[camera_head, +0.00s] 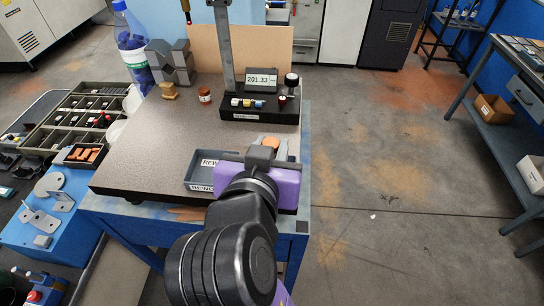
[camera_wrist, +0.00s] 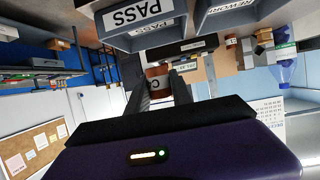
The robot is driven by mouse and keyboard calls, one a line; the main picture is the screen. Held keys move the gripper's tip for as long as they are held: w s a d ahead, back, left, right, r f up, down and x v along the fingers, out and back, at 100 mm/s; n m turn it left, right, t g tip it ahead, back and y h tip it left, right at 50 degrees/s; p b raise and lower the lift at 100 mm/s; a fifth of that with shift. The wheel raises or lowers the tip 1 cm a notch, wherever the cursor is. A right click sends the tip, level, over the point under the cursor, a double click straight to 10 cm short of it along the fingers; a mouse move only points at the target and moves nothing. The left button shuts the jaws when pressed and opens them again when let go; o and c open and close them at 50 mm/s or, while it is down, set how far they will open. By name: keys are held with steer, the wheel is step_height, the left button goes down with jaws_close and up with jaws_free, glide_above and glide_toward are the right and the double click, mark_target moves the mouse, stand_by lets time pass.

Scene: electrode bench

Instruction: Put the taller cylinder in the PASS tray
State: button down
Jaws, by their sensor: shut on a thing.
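My gripper (camera_wrist: 160,85) is shut on a reddish-brown cylinder (camera_wrist: 158,79) marked with a C. In the head view the orange top of this cylinder (camera_head: 270,142) shows just beyond my gripper (camera_head: 265,150), over the front right of the bench. The grey PASS tray (camera_wrist: 143,38) is close by in the upside-down wrist view. In the head view my gripper hides most of that tray. A second red-brown cylinder (camera_head: 204,96) stands upright on the bench at the back, apart from my gripper. I cannot compare the heights of the cylinders from these views.
The REWORK tray (camera_head: 200,184) lies to the left of my gripper. The bench middle is clear.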

steer(key=shift+f, duration=2.95)
steer(key=shift+f, duration=0.2)
steer(key=c, duration=1.4)
jaws_free()
steer(key=shift+r, duration=0.1)
steer(key=shift+r, duration=0.15)
steer(key=b+v, duration=0.1)
steer(key=v, duration=1.1)
